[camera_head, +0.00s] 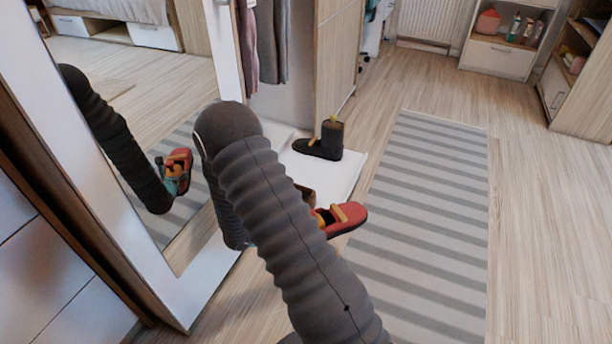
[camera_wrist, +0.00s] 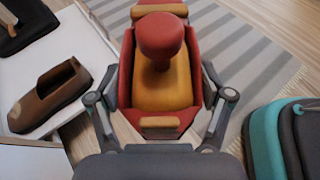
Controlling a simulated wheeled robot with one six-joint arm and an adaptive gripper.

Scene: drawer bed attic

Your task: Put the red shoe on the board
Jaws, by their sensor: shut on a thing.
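The red shoe (camera_head: 346,217), with yellow-orange parts, shows just past my arm in the head view. In the wrist view my gripper (camera_wrist: 160,95) has its two fingers closed on the sides of the red shoe (camera_wrist: 124,75), which shows a rounded red knob over its yellow inside. The white board (camera_head: 348,170) lies on the floor beside the mirror, partly hidden by my arm. The shoe appears beside the board's right edge; its height above the floor is hard to judge. The gripper is hidden in the head view.
A black boot (camera_head: 327,141) and a brown shoe (camera_wrist: 48,95) stand on the board. A grey striped rug (camera_head: 430,200) lies to the right. A teal and dark grey object (camera_wrist: 285,140) is close at right in the wrist view. A tall mirror (camera_head: 150,110) stands left.

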